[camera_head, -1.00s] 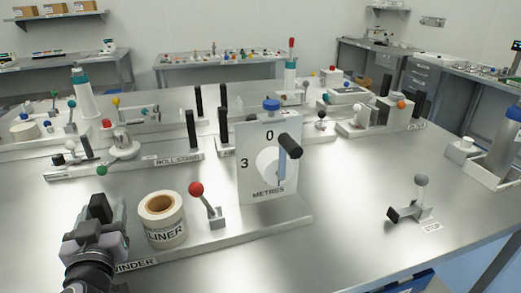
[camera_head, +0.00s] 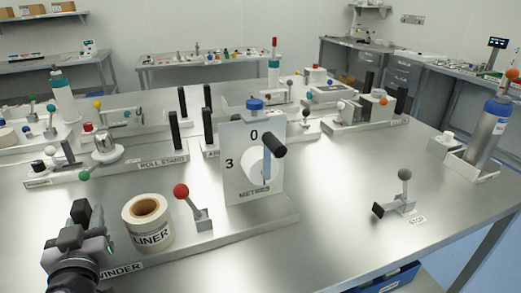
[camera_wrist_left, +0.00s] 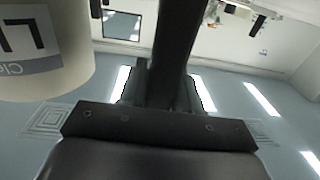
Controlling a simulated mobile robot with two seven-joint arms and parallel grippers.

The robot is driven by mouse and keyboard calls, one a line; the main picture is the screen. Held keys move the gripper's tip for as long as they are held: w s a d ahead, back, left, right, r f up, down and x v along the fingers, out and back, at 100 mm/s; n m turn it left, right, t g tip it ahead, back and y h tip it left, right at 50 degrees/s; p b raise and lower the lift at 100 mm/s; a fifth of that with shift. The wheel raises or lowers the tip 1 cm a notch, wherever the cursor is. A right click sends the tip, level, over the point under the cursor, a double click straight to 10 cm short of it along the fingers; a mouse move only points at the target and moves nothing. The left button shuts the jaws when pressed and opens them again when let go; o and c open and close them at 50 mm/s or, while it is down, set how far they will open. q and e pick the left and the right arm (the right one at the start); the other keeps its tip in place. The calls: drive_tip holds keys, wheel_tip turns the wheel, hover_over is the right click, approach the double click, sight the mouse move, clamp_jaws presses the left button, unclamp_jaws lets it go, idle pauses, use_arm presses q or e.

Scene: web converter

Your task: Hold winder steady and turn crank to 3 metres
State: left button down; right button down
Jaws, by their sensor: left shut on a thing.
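The winder (camera_head: 238,228) is a pale base with a white upright panel (camera_head: 238,135) marked 0, 3 and METRES. A crank with a black grip (camera_head: 272,145) and a blue-grey bar sits on the panel's round dial (camera_head: 254,170); the grip is right of the 0, away from the 3. My left gripper (camera_head: 81,222) is shut on a black upright handle at the winder's left end. The handle also shows as a black bar (camera_wrist_left: 172,40) in the left wrist view. A LINER roll (camera_head: 149,235) stands beside the gripper. My right gripper is out of view.
A red-knobbed lever (camera_head: 182,192) stands between roll and panel. A grey-knobbed lever (camera_head: 404,176) marked STOP is at the right. A roll stand (camera_head: 135,168) and other stations lie behind. A bottle (camera_head: 490,135) stands at the right edge. The tabletop is clear between panel and STOP lever.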

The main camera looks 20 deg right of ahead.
use_arm(q)
drive_tip(key=shift+f+b, duration=0.15)
drive_tip(key=shift+b, duration=0.25)
drive_tip(key=shift+s+f, duration=0.1)
drive_tip(key=shift+f, duration=0.05)
